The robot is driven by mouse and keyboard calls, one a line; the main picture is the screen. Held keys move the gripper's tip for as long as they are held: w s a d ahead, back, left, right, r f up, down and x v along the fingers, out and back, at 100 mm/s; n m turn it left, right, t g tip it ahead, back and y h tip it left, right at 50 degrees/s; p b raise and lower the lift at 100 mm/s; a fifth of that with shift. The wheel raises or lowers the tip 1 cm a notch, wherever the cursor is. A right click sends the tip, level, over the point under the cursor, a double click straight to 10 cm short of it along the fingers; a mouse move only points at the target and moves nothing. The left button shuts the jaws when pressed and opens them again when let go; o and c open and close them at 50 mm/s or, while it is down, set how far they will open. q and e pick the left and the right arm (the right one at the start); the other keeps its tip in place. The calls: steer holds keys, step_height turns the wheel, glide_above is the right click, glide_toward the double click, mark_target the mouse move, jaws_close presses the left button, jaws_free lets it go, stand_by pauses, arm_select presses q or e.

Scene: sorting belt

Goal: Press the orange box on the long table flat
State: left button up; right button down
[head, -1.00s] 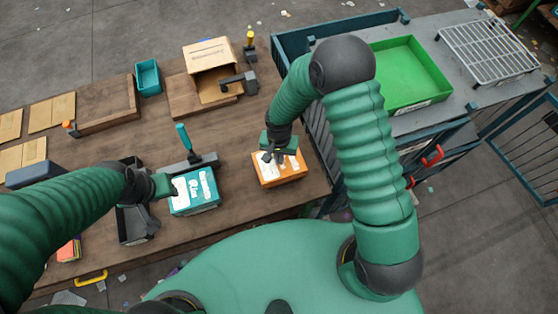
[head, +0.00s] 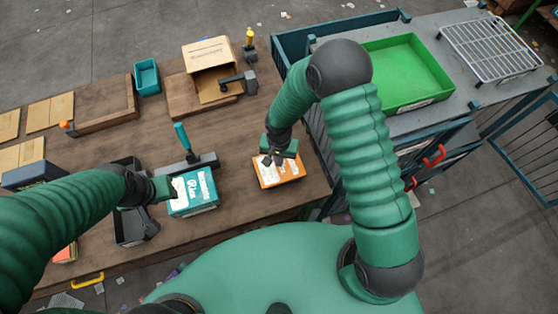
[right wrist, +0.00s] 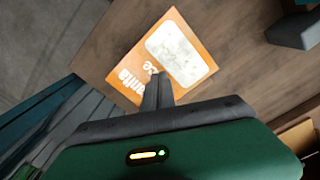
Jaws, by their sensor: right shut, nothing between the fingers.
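The orange box (head: 291,176) lies near the front right corner of the long table (head: 238,218). It has a white label on top and looks low. In the right wrist view its top face (right wrist: 130,75) fills the middle, with white lettering. My right gripper (head: 270,161) is shut and empty, pointing down over the box. In the right wrist view its closed fingertips (right wrist: 157,85) overlap the box's edge; I cannot tell whether they touch it. My left gripper (head: 168,187) is at the left side of a teal box (head: 202,190); its fingers are too unclear to read.
A teal-handled tool (head: 184,142) stands behind the teal box. A dark tray (head: 132,230) is left of it. An open cardboard box (head: 208,55) and a dark clamp-like tool (head: 238,82) are at the back. A green tray (head: 405,72) stands on the grey bench to the right.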

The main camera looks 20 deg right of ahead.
steer(key=shift+w, duration=0.15)
steer(key=shift+r, duration=0.2)
step_height(320, 180, up, 8)
steer(key=p, duration=0.6)
steer(key=s+d+r+n+t+b, duration=0.2)
steer(key=s+d+r+n+b, duration=0.3)
steer(key=s+b, duration=0.4)
steer(key=shift+s+d+r+n+t+b, duration=0.15)
steer(key=shift+d+r+n+t+b, duration=0.15)
steer(key=shift+d+r+b, duration=0.5)
